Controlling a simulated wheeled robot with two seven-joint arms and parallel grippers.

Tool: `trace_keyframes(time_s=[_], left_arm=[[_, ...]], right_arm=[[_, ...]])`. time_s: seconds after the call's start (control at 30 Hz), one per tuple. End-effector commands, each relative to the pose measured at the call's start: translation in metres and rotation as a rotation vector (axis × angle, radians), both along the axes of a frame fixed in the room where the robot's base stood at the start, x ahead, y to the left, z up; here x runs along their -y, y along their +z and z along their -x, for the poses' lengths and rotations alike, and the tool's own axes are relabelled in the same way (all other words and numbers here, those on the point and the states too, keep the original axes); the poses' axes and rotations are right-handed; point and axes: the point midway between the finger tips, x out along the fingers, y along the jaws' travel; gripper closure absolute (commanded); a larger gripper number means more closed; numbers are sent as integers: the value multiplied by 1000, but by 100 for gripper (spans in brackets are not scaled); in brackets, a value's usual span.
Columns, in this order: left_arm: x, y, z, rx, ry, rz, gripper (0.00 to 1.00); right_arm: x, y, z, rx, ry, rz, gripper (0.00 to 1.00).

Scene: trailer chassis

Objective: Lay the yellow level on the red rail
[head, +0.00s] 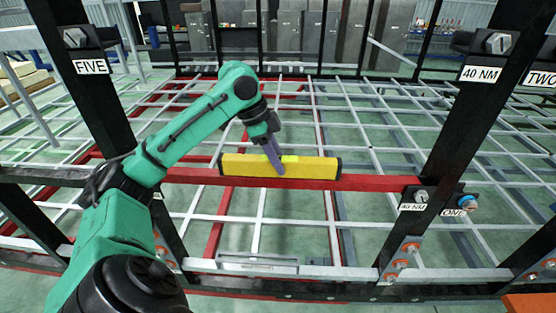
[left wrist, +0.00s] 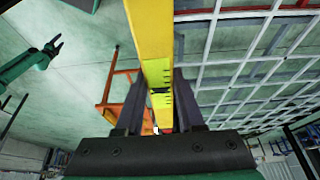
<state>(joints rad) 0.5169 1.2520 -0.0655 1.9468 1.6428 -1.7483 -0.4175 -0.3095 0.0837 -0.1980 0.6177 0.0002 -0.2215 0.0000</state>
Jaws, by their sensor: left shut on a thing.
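The yellow level (head: 315,168) lies lengthwise along the red rail (head: 385,183) in the head view and covers part of it. It looks roughly parallel to the rail; I cannot tell whether it touches. My left gripper (head: 273,158) is shut around the middle of the level, its purple-grey fingers crossing the front face. In the left wrist view the level (left wrist: 153,35) runs between the two fingers. My right gripper (left wrist: 54,44) shows small at the left of the left wrist view, with its fingers apart and empty, away from the level.
Black posts stand on both sides, the left one labelled FIVE (head: 90,67) and the right one 40 NM (head: 480,74). A white grid of bars (head: 350,115) spreads behind the rail. A blue-capped knob (head: 466,202) sits near the rail's right end.

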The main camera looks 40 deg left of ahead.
Motion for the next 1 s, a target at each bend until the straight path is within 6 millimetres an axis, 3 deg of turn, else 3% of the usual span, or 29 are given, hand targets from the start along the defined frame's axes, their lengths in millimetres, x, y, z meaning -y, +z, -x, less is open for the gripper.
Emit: trace_keyframes(time_s=[0.03, 0.1, 0.5, 0.67, 0.9, 1.0], left_arm=[[0, -1, 0, 0, 0, 0, 55], [0, -1, 0, 0, 0, 0, 33], [-2, 6, 1, 0, 0, 0, 33], [-11, 36, 8, 5, 2, 0, 33], [-30, 97, 23, 3, 2, 2, 33], [-35, 110, 26, 0, 1, 0, 33]], right_arm=[[0, -1, 0, 0, 0, 0, 32], [0, -1, -2, 2, 0, 0, 32], [-4, 1, -8, 12, 0, -6, 32], [-6, 2, -8, 13, 1, -9, 32], [-7, 17, -9, 14, 1, -9, 32], [-6, 22, -9, 14, 2, -9, 32]])
